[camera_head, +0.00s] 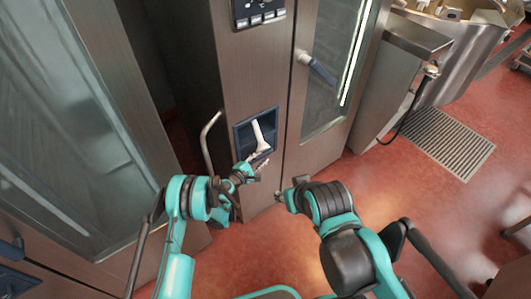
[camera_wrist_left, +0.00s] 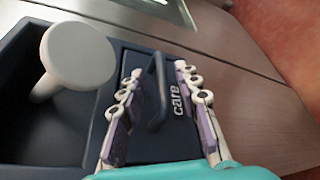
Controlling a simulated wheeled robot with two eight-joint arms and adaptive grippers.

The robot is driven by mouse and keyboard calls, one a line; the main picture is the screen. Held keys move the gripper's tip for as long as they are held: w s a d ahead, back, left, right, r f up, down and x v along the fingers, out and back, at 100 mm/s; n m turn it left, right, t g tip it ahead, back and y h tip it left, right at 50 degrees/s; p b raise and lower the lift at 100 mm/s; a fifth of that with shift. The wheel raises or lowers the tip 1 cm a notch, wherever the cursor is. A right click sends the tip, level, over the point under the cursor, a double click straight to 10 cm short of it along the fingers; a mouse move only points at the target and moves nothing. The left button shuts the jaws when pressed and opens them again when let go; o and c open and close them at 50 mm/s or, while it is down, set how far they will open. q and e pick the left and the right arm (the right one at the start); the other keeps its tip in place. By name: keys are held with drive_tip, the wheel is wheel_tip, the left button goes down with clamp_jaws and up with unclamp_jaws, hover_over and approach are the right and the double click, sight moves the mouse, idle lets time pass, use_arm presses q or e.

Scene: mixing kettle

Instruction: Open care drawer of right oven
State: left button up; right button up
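The care drawer (camera_wrist_left: 178,135) is a dark blue panel with a white "care" label and a raised loop handle (camera_wrist_left: 158,90). In the head view it sits at the bottom of the blue recess (camera_head: 241,138) in the steel oven front, mostly hidden by my left gripper (camera_head: 261,165). In the left wrist view my left gripper (camera_wrist_left: 159,72) is open, its two fingers on either side of the loop handle, with gaps visible. The drawer looks closed. My right gripper (camera_head: 279,197) is low in front of the oven door, small and partly hidden by its arm.
A white hand shower (camera_head: 259,136) with a round head (camera_wrist_left: 78,54) rests in the recess beside the drawer. A curved metal bar handle (camera_head: 207,140) stands to the left. The oven's glass door (camera_head: 335,65) has a blue handle (camera_head: 320,70). Open red floor (camera_head: 400,200) lies right.

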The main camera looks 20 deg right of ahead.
sight(266, 153)
use_arm(q)
drive_tip(key=shift+b+x, duration=0.4)
drive_tip(key=shift+x, duration=1.35)
drive_tip(key=shift+f, duration=0.1)
drive_tip(key=shift+s, duration=0.1)
clamp_jaws()
